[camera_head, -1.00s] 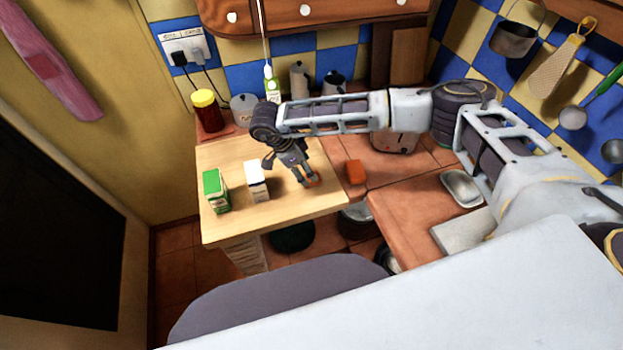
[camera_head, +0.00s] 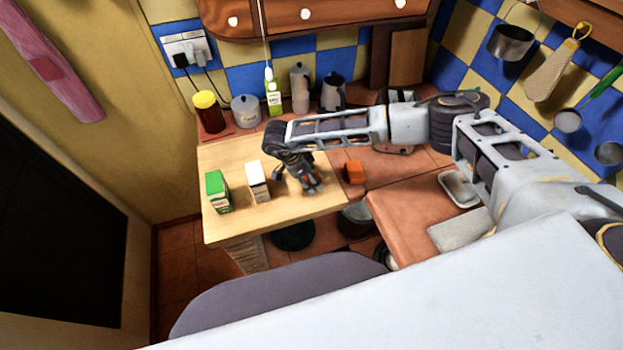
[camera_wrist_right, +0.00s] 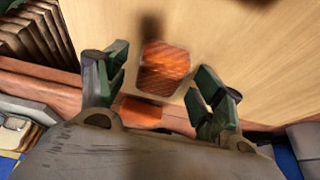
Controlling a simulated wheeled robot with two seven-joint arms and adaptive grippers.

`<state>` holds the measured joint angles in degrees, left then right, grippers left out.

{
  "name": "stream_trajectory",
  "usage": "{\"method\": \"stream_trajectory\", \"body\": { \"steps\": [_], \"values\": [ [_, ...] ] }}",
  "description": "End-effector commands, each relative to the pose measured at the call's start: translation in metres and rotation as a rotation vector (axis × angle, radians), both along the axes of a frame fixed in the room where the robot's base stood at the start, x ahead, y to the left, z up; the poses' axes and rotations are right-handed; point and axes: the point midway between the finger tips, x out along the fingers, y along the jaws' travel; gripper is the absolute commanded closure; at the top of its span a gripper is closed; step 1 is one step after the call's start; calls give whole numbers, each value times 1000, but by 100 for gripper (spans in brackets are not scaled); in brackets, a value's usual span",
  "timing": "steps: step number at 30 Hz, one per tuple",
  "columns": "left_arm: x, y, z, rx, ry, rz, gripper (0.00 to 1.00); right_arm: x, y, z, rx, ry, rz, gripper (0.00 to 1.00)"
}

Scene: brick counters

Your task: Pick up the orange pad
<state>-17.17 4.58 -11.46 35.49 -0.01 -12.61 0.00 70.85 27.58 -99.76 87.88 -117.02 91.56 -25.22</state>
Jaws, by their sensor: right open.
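The orange pad (camera_wrist_right: 164,68) lies flat on the pale wooden tabletop. In the head view the gripper hides almost all of the pad. Whether the fingertips touch the tabletop is unclear. My left gripper is not in view.
An orange block (camera_head: 354,172) sits on the brick counter just right of the wooden tabletop (camera_head: 285,212). A white carton (camera_head: 257,181) and a green carton (camera_head: 217,191) stand left of my gripper. A metal dish (camera_head: 460,188) lies on the right counter.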

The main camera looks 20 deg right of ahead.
Motion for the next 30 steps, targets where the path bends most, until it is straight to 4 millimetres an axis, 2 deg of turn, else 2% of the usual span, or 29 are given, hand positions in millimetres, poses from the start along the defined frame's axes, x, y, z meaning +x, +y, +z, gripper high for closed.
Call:
{"method": "stream_trajectory", "body": {
  "steps": [13, 23, 30],
  "values": [
    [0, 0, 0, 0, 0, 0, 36, 0, 0, -1, 0, 0, 0, 32],
    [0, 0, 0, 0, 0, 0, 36, 0, 0, -1, 0, 0, 0, 73],
    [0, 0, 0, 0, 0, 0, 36, 0, 0, -1, 0, 0, 0, 74]
  ]
}}
